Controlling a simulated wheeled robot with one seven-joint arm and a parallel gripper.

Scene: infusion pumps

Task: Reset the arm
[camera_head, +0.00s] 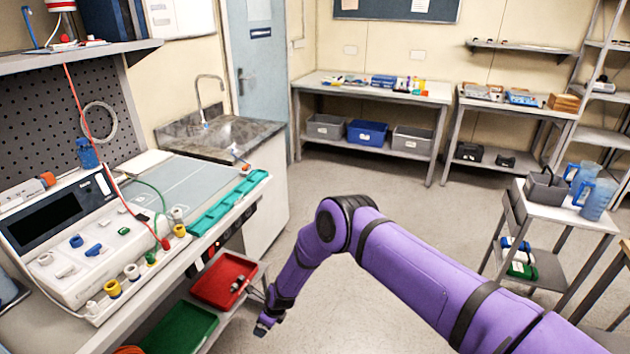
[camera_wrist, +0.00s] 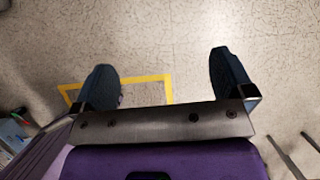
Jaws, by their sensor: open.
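My purple arm reaches from the lower right of the head view and bends down at the elbow. My gripper (camera_head: 265,325) hangs at its end, low over the floor and to the right of the red tray. In the wrist view my gripper (camera_wrist: 170,80) points down with its two dark fingers spread wide apart. Nothing is between the fingers; only speckled floor and part of a yellow floor marking (camera_wrist: 150,80) show beyond them.
The workbench (camera_head: 225,222) with the infusion pump (camera_head: 75,235) stands at the left. A red tray (camera_head: 222,280) and a green tray (camera_head: 180,328) sit below it. A small cart (camera_head: 560,215) is at the right. The middle floor is clear.

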